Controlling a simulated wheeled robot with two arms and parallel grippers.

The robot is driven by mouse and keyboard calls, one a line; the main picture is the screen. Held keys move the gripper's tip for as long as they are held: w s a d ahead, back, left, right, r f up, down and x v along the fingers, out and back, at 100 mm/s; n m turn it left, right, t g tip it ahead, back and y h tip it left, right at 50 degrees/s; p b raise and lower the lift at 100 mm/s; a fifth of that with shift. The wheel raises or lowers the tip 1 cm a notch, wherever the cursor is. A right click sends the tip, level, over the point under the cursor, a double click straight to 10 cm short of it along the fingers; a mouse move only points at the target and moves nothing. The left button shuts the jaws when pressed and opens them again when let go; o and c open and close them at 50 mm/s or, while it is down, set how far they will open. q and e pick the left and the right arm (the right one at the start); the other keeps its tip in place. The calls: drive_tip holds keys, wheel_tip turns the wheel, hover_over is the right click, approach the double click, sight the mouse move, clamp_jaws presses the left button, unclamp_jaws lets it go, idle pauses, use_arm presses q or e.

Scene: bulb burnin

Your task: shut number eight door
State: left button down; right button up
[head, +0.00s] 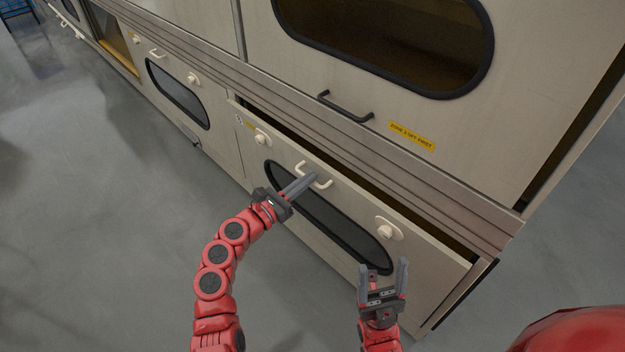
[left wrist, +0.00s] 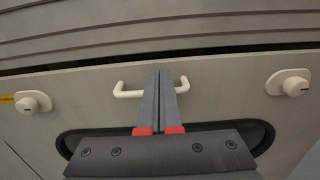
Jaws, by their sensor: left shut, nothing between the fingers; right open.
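A cream lower door (head: 340,200) with a dark oval window stands ajar, a dark gap showing along its top edge. Its small round number mark (head: 240,119) is too small to read. Its pale bar handle (head: 321,184) also shows in the left wrist view (left wrist: 128,93). My left gripper (head: 313,177) is shut and empty, its fingertips at the middle of the handle; I cannot tell whether they touch it. It covers the handle's middle in the left wrist view (left wrist: 160,72). My right gripper (head: 383,264) is open and empty in front of the door's lower right part.
Round knobs (head: 262,138) and (head: 386,232) sit either side of the handle. A larger upper door (head: 400,125) has a black handle (head: 345,108) and yellow label (head: 412,135). A neighbouring lower door (head: 160,75) lies flush to the left. The grey floor (head: 100,240) is clear.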

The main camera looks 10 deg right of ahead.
use_arm(q)
drive_tip(key=shift+b+x, duration=0.3)
drive_tip(key=shift+x, duration=0.85)
